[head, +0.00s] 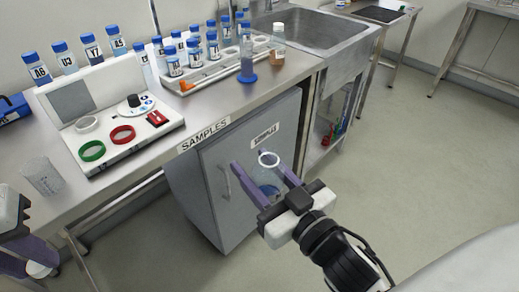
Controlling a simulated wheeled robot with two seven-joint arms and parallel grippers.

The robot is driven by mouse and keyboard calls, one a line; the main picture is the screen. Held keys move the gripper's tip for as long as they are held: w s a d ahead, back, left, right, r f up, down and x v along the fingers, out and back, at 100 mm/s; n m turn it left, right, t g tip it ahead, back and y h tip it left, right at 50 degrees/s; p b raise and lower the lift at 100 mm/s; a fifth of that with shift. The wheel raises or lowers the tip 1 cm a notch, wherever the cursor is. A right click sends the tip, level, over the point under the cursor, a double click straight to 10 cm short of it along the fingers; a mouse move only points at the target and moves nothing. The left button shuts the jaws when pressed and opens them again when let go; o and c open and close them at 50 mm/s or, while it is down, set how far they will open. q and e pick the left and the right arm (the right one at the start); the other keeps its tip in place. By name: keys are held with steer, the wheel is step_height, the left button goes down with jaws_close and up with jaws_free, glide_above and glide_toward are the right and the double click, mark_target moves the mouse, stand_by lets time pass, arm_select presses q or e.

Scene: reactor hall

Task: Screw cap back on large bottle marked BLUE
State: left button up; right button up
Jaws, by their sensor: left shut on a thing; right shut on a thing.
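My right gripper (262,172) is shut on a clear bottle (268,159), in front of the grey cabinet door. I see the bottle's white open rim from above, with no cap on it, and blue (269,189) low inside it. No BLUE marking is readable on it from here. My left gripper (36,257) is at the lower left edge, only partly in view. It is shut on a small white round thing, which looks like the cap (39,269), beneath the counter's front edge. The two grippers are far apart.
The steel counter (225,98) holds a white instrument (140,138) with red and green rings, a beaker (43,177), a rack (217,68) and several blue-capped bottles. A sink (310,30) lies behind. The floor to the right is clear.

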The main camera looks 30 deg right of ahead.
steer(key=s+a+f+n+g+y, duration=0.1)
steer(key=a+n+g+y, duration=0.3)
steer(key=a+y, duration=0.5)
steer(key=a+n, duration=0.2)
steer(key=a, duration=0.1)
steer(key=shift+s+f, duration=0.25)
steer(key=shift+s, duration=0.05)
steer(key=shift+a, duration=0.1)
arm_select(q)
steer(key=d+r+m, duration=0.5)
steer(key=d+r, duration=0.1)
steer(key=d, duration=0.8)
steer(key=s+d+r+m+h, duration=0.1)
steer(key=d+r+m, duration=0.4)
steer(key=d, duration=0.9)
step_height(320, 180, up, 2)
steer(key=shift+s+r+g, duration=0.15)
steer(key=shift+g, duration=0.15)
steer(key=shift+f, duration=2.05)
steer(key=shift+f, duration=0.85)
